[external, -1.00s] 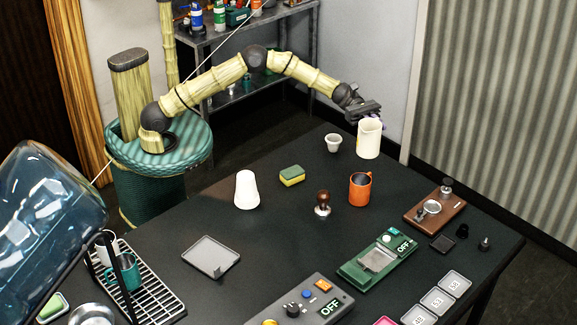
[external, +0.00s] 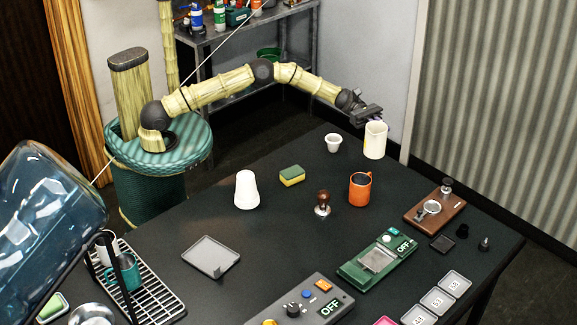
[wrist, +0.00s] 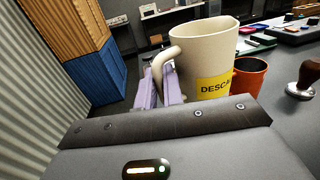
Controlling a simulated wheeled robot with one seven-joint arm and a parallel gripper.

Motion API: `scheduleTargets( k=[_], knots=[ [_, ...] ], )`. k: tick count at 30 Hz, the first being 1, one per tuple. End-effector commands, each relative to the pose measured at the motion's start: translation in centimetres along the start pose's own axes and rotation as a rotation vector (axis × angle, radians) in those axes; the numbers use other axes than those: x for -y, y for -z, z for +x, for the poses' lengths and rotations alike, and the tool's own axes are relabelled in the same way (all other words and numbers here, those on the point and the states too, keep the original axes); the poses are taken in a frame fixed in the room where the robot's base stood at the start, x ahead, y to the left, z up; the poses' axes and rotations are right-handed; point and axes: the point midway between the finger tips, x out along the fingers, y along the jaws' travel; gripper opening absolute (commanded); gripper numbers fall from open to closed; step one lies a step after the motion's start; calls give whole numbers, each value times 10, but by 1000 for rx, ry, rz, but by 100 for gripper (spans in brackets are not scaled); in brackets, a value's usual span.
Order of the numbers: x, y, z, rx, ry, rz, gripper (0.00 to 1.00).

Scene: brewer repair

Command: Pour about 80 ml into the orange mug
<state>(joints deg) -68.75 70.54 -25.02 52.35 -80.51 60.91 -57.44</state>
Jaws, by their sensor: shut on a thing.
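A cream jug (external: 375,141) with a yellow label reading "DESCA…" is at the far end of the table in the external view. My gripper (external: 371,117) is shut on its handle; the wrist view shows the lilac fingers (wrist: 160,88) around the handle of the jug (wrist: 205,62). The jug looks upright. I cannot tell whether it touches the table, and its contents are hidden. The orange mug (external: 360,189) stands upright on the table, nearer the external camera than the jug. In the wrist view the orange mug (wrist: 248,76) is partly behind the jug.
A small white cup (external: 333,142) stands just left of the jug. A tamper (external: 323,203) is left of the orange mug, with a sponge (external: 292,176) and white cylinder (external: 247,190) farther left. A wooden stand (external: 436,208) is to the right. Bare table lies between jug and mug.

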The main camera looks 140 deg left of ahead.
Motion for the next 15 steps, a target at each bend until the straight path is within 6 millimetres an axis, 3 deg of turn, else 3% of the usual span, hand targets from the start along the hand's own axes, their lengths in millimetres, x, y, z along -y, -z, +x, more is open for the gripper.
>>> scheduleTargets(
  k=[7, 10, 15],
  knots=[
    [0, 60, 1, 1, 1, -2, 0],
    [0, 72, 0, 3, 0, -2, 0],
    [0, 77, 0, 3, 0, 2, 0]
  ],
)
